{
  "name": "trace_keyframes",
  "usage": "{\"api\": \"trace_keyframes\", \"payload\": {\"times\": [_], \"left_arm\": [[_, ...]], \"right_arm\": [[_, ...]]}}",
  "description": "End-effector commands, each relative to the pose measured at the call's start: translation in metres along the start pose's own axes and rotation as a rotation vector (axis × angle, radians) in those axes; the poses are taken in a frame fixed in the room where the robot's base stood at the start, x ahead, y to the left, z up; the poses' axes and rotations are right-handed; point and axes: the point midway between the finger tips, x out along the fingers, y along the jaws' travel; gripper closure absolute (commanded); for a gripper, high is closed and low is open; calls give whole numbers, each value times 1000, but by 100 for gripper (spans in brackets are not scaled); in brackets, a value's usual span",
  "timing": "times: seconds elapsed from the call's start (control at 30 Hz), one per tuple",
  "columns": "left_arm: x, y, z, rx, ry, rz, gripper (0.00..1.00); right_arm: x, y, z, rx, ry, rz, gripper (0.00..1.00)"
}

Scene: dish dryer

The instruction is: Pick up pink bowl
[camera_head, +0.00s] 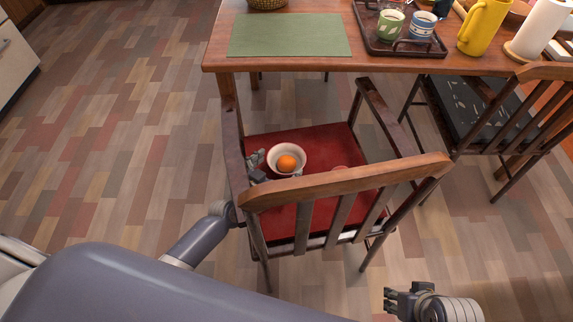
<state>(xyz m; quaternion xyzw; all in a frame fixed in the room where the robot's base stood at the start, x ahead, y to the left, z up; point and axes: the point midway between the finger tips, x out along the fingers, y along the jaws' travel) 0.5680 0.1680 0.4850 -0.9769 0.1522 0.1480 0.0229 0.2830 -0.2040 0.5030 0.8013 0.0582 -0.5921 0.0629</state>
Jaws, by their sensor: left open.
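A pale pink bowl (273,161) with an orange round fruit (287,163) in it sits upright on the red seat (318,142) of a wooden armchair. My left gripper (263,165) is open at the bowl's left side, close to its rim. I cannot tell whether it touches the bowl. The chair's armrest and backrest partly hide this gripper and its arm. My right gripper (402,301) is low at the bottom right, over the floor, far from the bowl. Its finger opening is not clear.
The chair's backrest (345,180) stands between me and the seat. A wooden table (300,62) beyond holds a green placemat (288,36), a tray (378,44) with cups and a yellow pitcher (484,28). Another chair (513,105) stands right. The floor at left is clear.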

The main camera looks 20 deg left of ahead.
Motion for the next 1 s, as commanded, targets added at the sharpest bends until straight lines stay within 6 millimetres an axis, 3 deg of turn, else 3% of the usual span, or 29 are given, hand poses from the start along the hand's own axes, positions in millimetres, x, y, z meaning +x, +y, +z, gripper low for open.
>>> {"api": "trace_keyframes", "payload": {"times": [0.13,0.43,0.47,0.63,1.0], "left_arm": [[13,0,0,0,2,0,0],[15,0,-1,1,1,0,0],[15,0,-1,1,1,0,2],[15,0,-1,1,1,0,39],[15,0,-2,1,3,-1,40]], "right_arm": [[-13,1,0,1,8,1,60],[-18,1,0,1,7,2,60],[-18,1,0,1,7,2,60],[-17,1,0,1,7,2,60],[-18,1,0,1,7,2,60]]}}
